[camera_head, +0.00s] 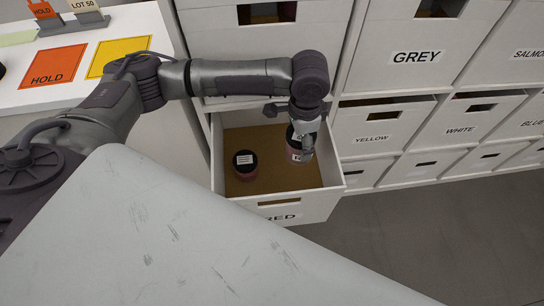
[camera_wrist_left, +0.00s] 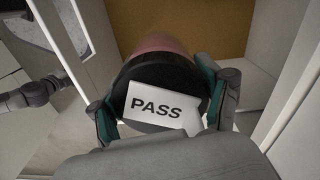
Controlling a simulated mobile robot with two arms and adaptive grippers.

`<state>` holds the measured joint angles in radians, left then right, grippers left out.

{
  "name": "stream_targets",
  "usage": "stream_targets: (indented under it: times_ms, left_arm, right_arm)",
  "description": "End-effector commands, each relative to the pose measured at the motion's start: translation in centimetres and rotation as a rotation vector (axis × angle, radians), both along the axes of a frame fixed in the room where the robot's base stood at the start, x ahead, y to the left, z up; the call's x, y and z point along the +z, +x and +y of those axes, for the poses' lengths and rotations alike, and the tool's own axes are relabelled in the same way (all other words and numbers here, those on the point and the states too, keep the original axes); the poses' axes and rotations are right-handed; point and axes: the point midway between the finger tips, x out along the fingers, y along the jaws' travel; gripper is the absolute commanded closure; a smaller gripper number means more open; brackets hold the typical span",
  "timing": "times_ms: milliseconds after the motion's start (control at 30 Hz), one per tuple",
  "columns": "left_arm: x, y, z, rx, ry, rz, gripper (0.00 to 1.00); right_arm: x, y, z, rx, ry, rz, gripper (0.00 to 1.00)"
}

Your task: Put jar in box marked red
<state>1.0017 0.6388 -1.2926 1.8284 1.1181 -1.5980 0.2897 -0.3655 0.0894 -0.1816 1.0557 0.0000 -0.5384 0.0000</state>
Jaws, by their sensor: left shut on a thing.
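The box marked red (camera_head: 316,205) is a white drawer pulled out from the shelf unit, with a brown floor. My left gripper (camera_head: 302,146) points down at the right side of this box and is shut on a jar (camera_head: 293,154) with a dark lid and a pinkish body. In the left wrist view, the held jar (camera_wrist_left: 152,44) has a black lid with a white label reading PASS, between the two fingers of the left gripper (camera_wrist_left: 163,105). I cannot tell whether the held jar touches the floor of the box.
Another dark-lidded jar (camera_head: 245,164) stands in the left part of the red box. Closed drawers marked grey (camera_head: 412,57), yellow (camera_head: 372,139) and white (camera_head: 459,129) are to the right. A white counter at left carries an orange HOLD mat (camera_head: 53,66) and a yellow mat (camera_head: 118,53).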

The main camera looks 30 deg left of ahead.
Motion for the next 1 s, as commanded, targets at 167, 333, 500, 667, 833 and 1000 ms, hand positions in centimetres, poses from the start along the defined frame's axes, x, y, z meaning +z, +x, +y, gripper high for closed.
stream_targets:
  times_ms: [167,333,500,667,833,1000]
  left_arm:
    - [-4.9,0.5,-0.8,-0.112,0.002,0.005,0.7]
    - [-7.0,0.7,-1.0,-0.15,0.005,0.007,0.7]
    - [-10.1,0.7,-1.0,-0.15,0.006,0.007,0.7]
    - [-11.6,0.7,-1.0,-0.15,0.005,0.006,0.7]
    - [-14.0,0.6,-1.0,-0.15,0.006,0.007,0.7]
    - [-15.7,0.7,-1.0,-0.15,0.005,0.006,0.7]
  right_arm:
    - [-2.3,1.1,0.2,-0.002,0.001,-0.008,0.0]
    - [-1.9,2.1,0.3,-0.003,0.002,-0.016,0.0]
    - [-0.4,3.8,0.6,-0.006,0.004,-0.028,0.0]
    - [0.5,4.7,0.8,-0.008,0.004,-0.033,0.0]
    - [1.8,5.9,0.9,-0.01,0.005,-0.044,0.0]
    - [3.0,6.7,1.1,-0.012,0.006,-0.05,0.0]
